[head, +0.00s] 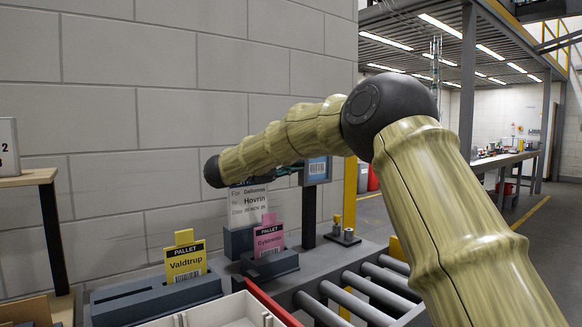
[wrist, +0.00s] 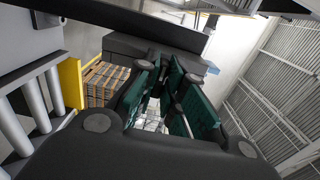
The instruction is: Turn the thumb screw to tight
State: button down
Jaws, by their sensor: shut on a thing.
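My gripper (wrist: 161,75) shows in the wrist view with its dark green fingers close together at a dark grey block (wrist: 125,46). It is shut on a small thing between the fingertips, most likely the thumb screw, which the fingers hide. In the head view my gripper (head: 288,168) is mostly hidden behind my arm, with a bit of green showing beside a small scanner-like unit with a barcode label (head: 318,168) on a dark post (head: 309,215). I cannot read the screw's turn from either view.
A roller conveyor (head: 350,290) runs below my arm. Yellow (head: 186,262) and pink (head: 269,240) pallet cards stand in dark holders, with a white sheet (head: 248,205) behind. A pale bin (head: 225,312) is in front. A block wall (head: 170,110) stands close behind.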

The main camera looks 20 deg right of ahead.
jog(key=shift+d+r, duration=0.1)
jog(key=shift+r, duration=0.05)
jog(key=c, duration=1.5)
grip_release()
jog(key=v, duration=1.2)
